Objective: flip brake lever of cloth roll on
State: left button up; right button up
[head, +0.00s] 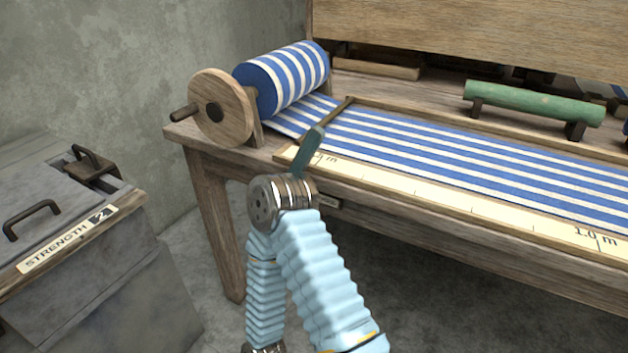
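The cloth roll (285,78), striped blue and white, sits at the left end of the wooden loom. A round wooden disc (221,108) with a crank peg (183,113) is at its near end. A lever with a dark green grip (307,150) and a thin brown bar slants over the cloth's left end. I cannot tell whether it is the brake lever; no other clear lever shows by the roll. My bent arm in a light blue sleeve stands in front of the loom, its joint just below the green grip. Neither gripper shows.
Striped cloth (440,160) runs right along a measuring strip (430,196) on the loom's front edge. A green roller (533,102) lies behind it. A grey metal box (70,235) labelled "STRENGTH 2" stands at the left. Bare floor separates it from the loom.

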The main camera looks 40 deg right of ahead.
aim_at(315, 136)
jog(key=j+z, duration=0.2)
jog(key=z, duration=0.25)
jog(key=k+j+z, duration=0.15)
jog(key=z, duration=0.3)
